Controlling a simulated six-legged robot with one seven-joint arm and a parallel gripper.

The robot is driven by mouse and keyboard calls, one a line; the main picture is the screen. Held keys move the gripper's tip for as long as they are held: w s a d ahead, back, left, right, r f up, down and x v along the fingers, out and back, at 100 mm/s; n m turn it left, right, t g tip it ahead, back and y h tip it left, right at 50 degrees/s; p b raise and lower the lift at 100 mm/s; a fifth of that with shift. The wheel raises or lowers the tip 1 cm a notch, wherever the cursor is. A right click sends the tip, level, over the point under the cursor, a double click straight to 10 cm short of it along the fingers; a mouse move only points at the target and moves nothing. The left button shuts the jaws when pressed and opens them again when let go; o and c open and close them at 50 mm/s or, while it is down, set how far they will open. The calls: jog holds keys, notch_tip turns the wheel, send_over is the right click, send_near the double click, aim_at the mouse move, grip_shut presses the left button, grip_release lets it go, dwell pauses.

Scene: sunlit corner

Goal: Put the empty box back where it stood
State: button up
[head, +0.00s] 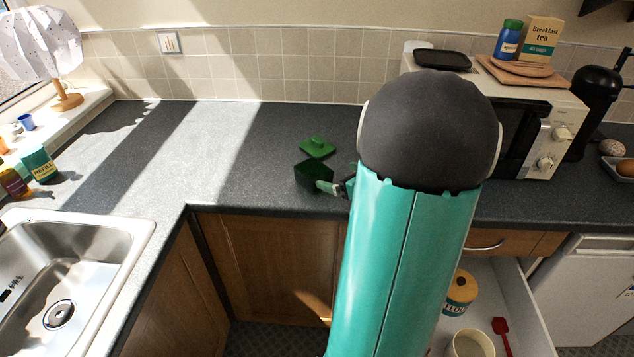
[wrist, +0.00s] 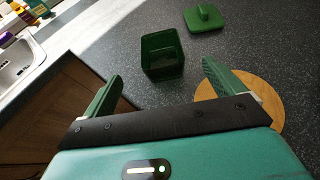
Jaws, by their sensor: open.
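The green box (head: 313,176) stands open on the dark worktop, near its front edge. In the wrist view the box (wrist: 162,56) lies just beyond my fingertips, and its dark inside shows no contents. The green lid (head: 318,147) lies on the worktop behind the box; it also shows in the wrist view (wrist: 206,18). My gripper (wrist: 162,72) is open, with one green finger to each side of the box's near end and nothing held. In the head view my gripper (head: 334,187) is partly hidden by my arm, and whether it touches the box is unclear.
A round wooden board (wrist: 262,92) lies under my right finger in the wrist view. The sink (head: 70,260) is at left. An open drawer (head: 525,310) holds a flour canister (head: 460,290) and a cup (head: 472,344). A microwave (head: 535,125) stands at right. The worktop left of the box is clear.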

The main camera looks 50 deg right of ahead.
jog(key=w+a+r+n+g+y, duration=0.25)
jog(key=a+n, duration=0.55)
jog(key=a, duration=0.4)
jog(key=w+a+r+n+g+y, duration=0.1)
jog(key=a+r+n+g+y, duration=0.2)
jog(key=a+n, duration=0.75)
jog(key=s+a+r+n+g+h, duration=0.1)
jog(key=s+a+r+n+h, duration=0.1)
jog(key=s+a+n, duration=0.3)
jog(key=s+a+r+n+g+h, duration=0.1)
jog(key=s+a+r+n+h, duration=0.1)
jog(key=s+a+n, duration=0.4)
jog(key=a+n, duration=0.5)
jog(key=n, duration=0.3)
jog(key=shift+r, duration=0.4)
jog(key=shift+s+a, duration=0.1)
